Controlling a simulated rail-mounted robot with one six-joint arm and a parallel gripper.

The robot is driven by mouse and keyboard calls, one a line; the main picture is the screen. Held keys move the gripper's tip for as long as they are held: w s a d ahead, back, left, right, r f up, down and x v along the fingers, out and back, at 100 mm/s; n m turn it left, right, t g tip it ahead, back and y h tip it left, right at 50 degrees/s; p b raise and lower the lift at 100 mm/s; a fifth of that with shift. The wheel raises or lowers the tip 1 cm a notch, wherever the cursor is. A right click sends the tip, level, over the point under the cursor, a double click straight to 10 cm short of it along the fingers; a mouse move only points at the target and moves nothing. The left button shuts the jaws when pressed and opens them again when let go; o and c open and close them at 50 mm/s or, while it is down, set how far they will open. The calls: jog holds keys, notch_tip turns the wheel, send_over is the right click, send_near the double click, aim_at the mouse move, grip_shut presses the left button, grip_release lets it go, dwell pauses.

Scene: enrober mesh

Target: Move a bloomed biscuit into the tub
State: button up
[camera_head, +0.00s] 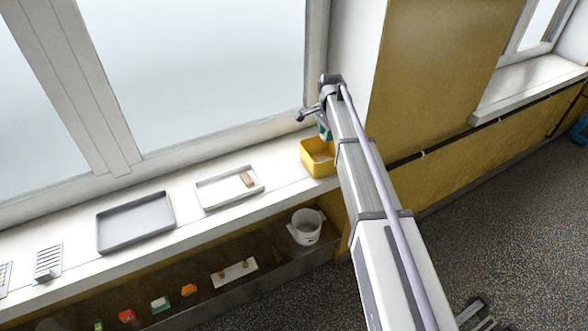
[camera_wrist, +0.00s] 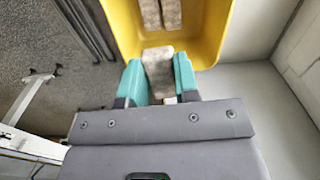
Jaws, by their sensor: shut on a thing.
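The yellow tub (camera_head: 318,163) stands on the white sill beside my arm. In the wrist view the tub (camera_wrist: 208,40) lies just beyond my fingertips, and biscuits (camera_wrist: 161,14) lie side by side inside it. My gripper (camera_wrist: 159,80) has teal fingers shut on a greyish-brown biscuit (camera_wrist: 158,70), which reaches over the tub's near edge in the picture. I cannot tell its height above the tub floor. In the head view my gripper (camera_head: 325,131) is mostly hidden by the arm, over the tub. Another brown biscuit (camera_head: 247,180) lies in the white tray (camera_head: 215,197).
A grey tray (camera_head: 136,222) and a slotted rack (camera_head: 47,263) stand further left on the sill. A white bucket (camera_head: 306,227) and several small coloured items (camera_head: 160,304) are on the shelf below. The window frame (camera_head: 315,60) rises behind the sill.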

aim_at(311, 149)
jog(key=shift+a, duration=0.8)
notch_tip(311, 149, down, 11)
jog(key=b, duration=1.1)
jog(key=shift+d+f, duration=0.1)
jog(key=shift+f, duration=0.05)
jog(key=o, duration=0.7)
jog(key=shift+o, duration=0.2)
